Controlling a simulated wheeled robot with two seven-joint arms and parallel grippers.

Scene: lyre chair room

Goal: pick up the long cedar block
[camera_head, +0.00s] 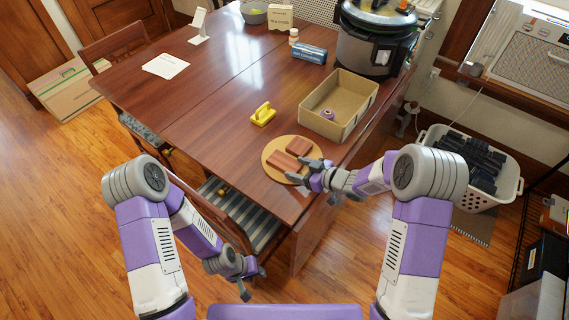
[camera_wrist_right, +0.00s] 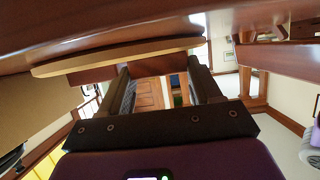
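Two reddish-brown cedar blocks lie on a round tan board (camera_head: 267,157) near the table's front right corner. The nearer one (camera_head: 282,162) looks the longer; the other block (camera_head: 298,145) lies just behind it. My right gripper (camera_head: 298,172) is at the board's near right edge, beside the blocks, fingers apart. In the right wrist view its fingers (camera_wrist_right: 163,75) are spread, nothing clearly gripped, with a reddish-brown block (camera_wrist_right: 100,73) and the board's edge (camera_wrist_right: 120,57) just beyond the tips. Contact cannot be told. My left gripper (camera_head: 251,284) hangs low, empty, off the table, fingers apart.
An open cardboard box (camera_head: 319,126) with a small purple item stands behind the board. A yellow-handled tool (camera_head: 263,115) lies to the left. A large cooker (camera_head: 370,45) stands at the back right. A striped chair (camera_head: 247,219) is at the front edge. The table's left middle is clear.

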